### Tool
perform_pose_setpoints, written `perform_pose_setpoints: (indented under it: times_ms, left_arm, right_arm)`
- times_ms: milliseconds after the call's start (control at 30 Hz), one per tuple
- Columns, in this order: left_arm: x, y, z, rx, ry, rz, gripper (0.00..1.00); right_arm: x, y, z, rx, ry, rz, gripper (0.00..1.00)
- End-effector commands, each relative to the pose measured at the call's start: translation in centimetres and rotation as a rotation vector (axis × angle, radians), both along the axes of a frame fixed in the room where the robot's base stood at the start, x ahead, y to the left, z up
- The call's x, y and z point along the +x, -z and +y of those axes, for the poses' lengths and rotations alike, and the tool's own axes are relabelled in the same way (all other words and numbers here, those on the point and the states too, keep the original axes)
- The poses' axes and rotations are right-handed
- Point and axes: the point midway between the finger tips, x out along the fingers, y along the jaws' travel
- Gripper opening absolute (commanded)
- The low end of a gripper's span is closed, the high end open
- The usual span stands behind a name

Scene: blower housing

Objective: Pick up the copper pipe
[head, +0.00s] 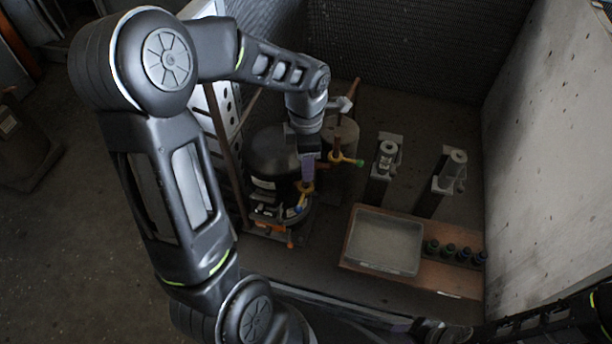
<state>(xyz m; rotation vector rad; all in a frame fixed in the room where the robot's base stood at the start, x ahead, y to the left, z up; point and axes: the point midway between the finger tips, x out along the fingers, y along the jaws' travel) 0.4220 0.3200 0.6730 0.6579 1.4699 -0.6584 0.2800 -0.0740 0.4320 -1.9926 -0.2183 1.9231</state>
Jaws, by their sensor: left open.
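My left gripper (308,172) is open and points down over the front of the black compressor tank (277,152). Its fingers are small and dark here. Thin copper-coloured pipe pieces stand by the tank: one (338,146) rises above a yellow fitting with a green end (347,159), to the right of the gripper. Another yellow fitting with a blue end (301,205) is just below the gripper. I cannot tell whether the fingers touch a pipe. My left wrist hides part of the tank and pipes. My right gripper is not recognisable in view.
A grey tray (384,270) lies on a brown board (444,280) with several dark bottles (463,256). Two upright holders with pale cylinders (387,150) (454,160) stand behind it. A concrete wall (545,150) bounds the right and a dark mesh panel (420,50) the back.

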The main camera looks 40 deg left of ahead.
Motion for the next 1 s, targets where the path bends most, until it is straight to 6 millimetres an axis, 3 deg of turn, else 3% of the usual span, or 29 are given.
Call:
perform_pose_setpoints:
  times_ms: [267,633,1000]
  left_arm:
    - [0.0,0.4,0.0,-0.001,0.000,0.001,0.42]
    - [0.1,5.0,0.2,-0.001,-0.001,0.001,0.42]
    - [0.1,5.1,0.2,-0.001,0.000,-0.001,0.42]
  right_arm:
    - [0.0,0.1,0.0,0.000,0.000,0.000,0.36]
    - [0.0,0.9,0.0,0.000,0.000,0.000,0.36]
    - [0.0,0.9,0.0,0.000,0.000,0.000,0.36]
